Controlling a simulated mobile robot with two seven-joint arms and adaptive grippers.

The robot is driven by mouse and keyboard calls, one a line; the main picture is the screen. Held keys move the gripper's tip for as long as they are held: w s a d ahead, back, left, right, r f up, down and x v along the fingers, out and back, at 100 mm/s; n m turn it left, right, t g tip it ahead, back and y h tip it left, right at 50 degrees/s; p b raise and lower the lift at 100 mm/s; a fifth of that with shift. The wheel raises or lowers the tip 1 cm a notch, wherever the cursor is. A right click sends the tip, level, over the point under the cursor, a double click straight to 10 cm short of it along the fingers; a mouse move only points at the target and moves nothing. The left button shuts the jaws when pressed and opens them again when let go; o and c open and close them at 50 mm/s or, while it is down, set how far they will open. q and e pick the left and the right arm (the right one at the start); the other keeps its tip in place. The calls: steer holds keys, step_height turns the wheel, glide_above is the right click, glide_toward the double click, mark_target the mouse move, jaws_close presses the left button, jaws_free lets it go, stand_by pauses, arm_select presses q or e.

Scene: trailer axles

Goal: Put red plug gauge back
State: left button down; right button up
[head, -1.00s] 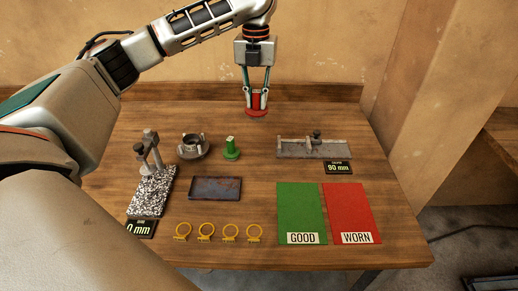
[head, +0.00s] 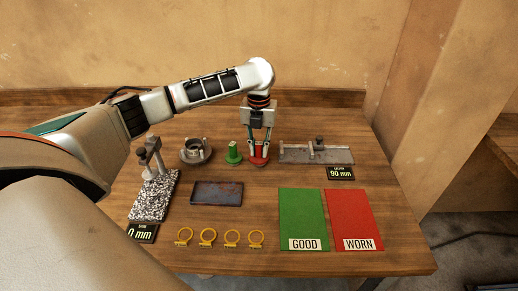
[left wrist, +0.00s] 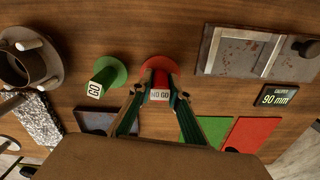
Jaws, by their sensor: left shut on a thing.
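The red plug gauge (head: 259,160) stands upright at the back middle of the table, just right of the green plug gauge (head: 233,153). My left gripper (head: 260,150) comes down from above and is shut on the red gauge's upper part. In the left wrist view, the red gauge (left wrist: 160,72) shows a "NO GO" label between the fingers (left wrist: 160,92), with its red base round it. The green gauge (left wrist: 104,78) beside it is marked "GO". The red base looks at or very near the table top; I cannot tell if it touches. My right gripper is not in view.
A caliper (head: 316,152) with a "90 mm" display (head: 341,173) lies to the right. A round metal part (head: 195,151) and a gauge stand on a speckled block (head: 154,197) are left. Yellow rings, a dark plate (head: 217,193) and green (head: 303,215) and red mats (head: 350,210) lie in front.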

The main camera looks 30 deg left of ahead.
arm_select(q)
steer(key=shift+f, duration=0.25)
steer(key=c, duration=1.9)
jaws_free()
step_height(320, 180, up, 12)
steer(key=shift+r, duration=0.2)
